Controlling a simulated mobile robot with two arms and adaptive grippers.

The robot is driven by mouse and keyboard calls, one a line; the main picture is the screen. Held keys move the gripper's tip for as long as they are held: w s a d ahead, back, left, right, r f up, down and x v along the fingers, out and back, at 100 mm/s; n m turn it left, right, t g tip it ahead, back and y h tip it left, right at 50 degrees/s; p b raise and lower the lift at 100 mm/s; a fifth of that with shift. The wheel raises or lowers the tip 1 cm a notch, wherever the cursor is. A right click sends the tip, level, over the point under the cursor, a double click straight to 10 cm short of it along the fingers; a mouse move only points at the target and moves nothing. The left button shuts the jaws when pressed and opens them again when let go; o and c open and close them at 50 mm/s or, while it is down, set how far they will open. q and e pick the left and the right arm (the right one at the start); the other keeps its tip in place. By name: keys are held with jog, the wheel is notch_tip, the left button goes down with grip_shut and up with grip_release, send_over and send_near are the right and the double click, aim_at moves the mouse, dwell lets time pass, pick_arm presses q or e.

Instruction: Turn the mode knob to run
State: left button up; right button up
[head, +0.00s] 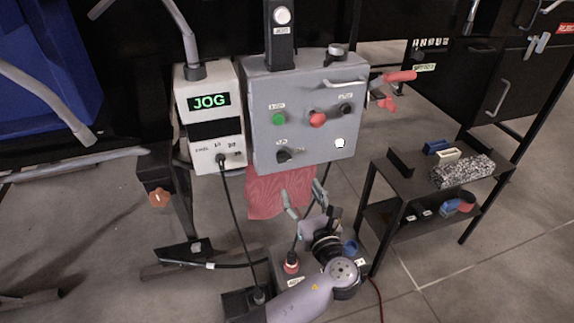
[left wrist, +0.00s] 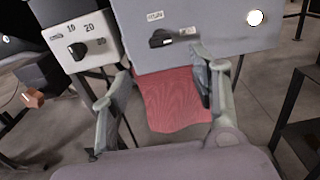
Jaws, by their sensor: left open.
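The grey control panel (head: 310,90) faces me. A black knob (head: 284,156) with a small label above it sits at its lower left; I take it as the mode knob, though the label is too small to read. The same knob (left wrist: 161,39) shows in the left wrist view, its bar lying nearly level. The display (head: 209,101) on the white box beside the panel reads JOG. My left gripper (head: 303,197) is open and empty, below the panel and apart from the knob. In the left wrist view my left gripper (left wrist: 162,65) has its fingers spread, with the knob beyond them. My right gripper is out of view.
The white box has its own black dial (head: 224,159) with numbers. The panel carries a green button (head: 279,119), a red button (head: 318,119) and another black knob (head: 347,109). A red cloth (head: 265,195) hangs below. A shelf (head: 410,180) with parts stands right.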

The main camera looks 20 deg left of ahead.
aim_at(285, 160)
pick_arm(q)
jog(key=b+x, duration=0.1)
jog(key=x, duration=1.1)
jog(key=shift+f, duration=0.1)
jog(key=shift+b+x, duration=0.3)
jog(key=shift+x, duration=0.5)
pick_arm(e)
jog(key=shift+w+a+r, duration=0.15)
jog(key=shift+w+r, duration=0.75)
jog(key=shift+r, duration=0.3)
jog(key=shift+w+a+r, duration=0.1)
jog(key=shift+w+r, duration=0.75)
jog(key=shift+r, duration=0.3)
pick_arm(q)
jog(key=c, duration=1.2)
jog(key=shift+o, duration=0.2)
